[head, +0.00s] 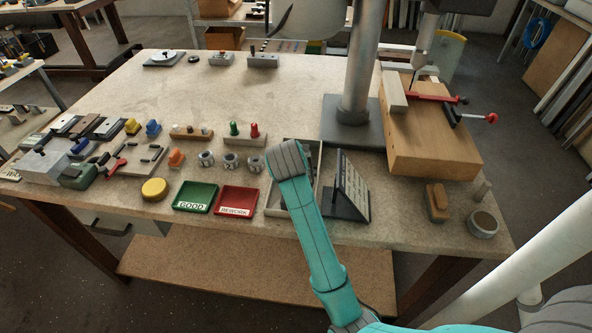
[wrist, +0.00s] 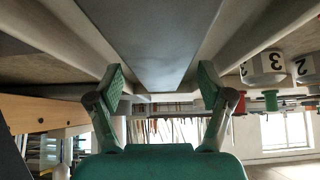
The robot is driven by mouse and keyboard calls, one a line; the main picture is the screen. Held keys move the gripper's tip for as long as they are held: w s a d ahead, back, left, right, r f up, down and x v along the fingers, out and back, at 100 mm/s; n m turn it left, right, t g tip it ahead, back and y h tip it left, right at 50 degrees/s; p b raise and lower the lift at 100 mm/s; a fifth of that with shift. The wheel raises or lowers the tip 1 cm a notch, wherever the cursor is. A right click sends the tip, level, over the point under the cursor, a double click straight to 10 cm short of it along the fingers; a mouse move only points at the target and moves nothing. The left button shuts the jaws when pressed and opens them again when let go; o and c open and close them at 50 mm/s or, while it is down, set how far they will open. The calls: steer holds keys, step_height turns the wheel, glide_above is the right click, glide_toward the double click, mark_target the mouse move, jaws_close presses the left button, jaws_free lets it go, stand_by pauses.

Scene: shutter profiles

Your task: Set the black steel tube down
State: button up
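In the wrist view, which is upside down, a long dark grey flat-faced bar (wrist: 160,40), which looks like the black steel tube, runs away between pale tray walls. My gripper (wrist: 162,80) is open. Its green-padded fingers stand on either side of the bar's line, with a visible gap on both sides. The bar's near end is out of frame. In the head view my teal arm covers the gripper and most of the long grey tray (head: 275,207), so the tube cannot be made out there.
A slanted dark sign stand (head: 352,185) is right of the tray, with the drill press column (head: 360,70) behind. The red REWORK tray (head: 236,200) and green GOOD tray (head: 196,197) lie to the left. Numbered cylinders (head: 230,161) stand behind them. The back left tabletop is mostly clear.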

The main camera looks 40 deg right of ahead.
steer(key=shift+r, duration=0.15)
steer(key=v, duration=0.7)
steer(key=shift+s+a+r, duration=0.1)
steer(key=shift+r, duration=0.15)
stand_by(0.4)
